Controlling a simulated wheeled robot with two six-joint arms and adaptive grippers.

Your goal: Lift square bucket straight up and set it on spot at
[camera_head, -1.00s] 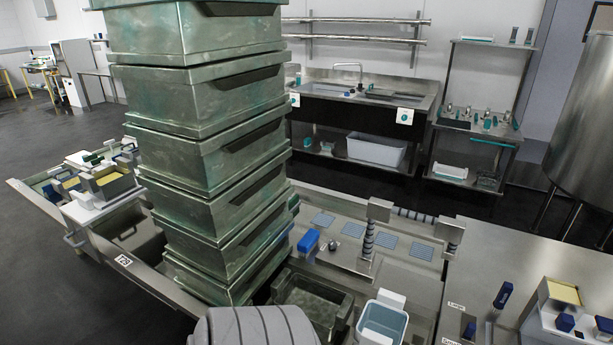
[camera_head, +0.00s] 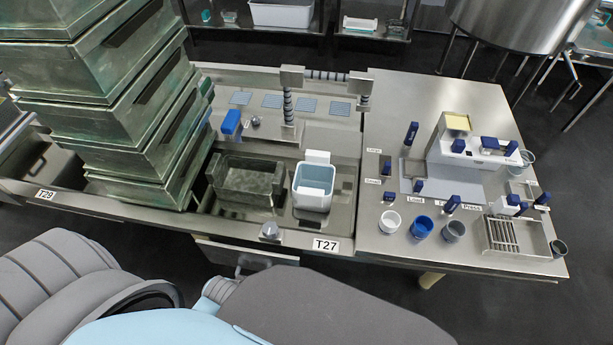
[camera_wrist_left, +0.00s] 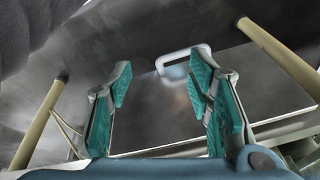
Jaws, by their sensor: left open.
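A square bucket (camera_head: 315,182), light blue inside with white on its rim and front, stands upright in the right part of the sink in the head view. A dark greenish square tub (camera_head: 249,181) stands left of it. In the left wrist view my left gripper (camera_wrist_left: 160,85) is open with teal finger pads and nothing between them. It faces a grey metal surface with a pale handle (camera_wrist_left: 183,58), well away from the bucket, which that view does not show. Neither gripper shows in the head view; grey and blue parts of my arms fill its bottom edge.
A tall stack of green metal bins (camera_head: 115,130) stands at the left. A steel counter (camera_head: 400,262) at the right holds small cups, blue-handled tools, a wire rack (camera_head: 503,238) and labels. A blue block (camera_head: 231,121) lies behind the tub. A T27 label marks the front edge.

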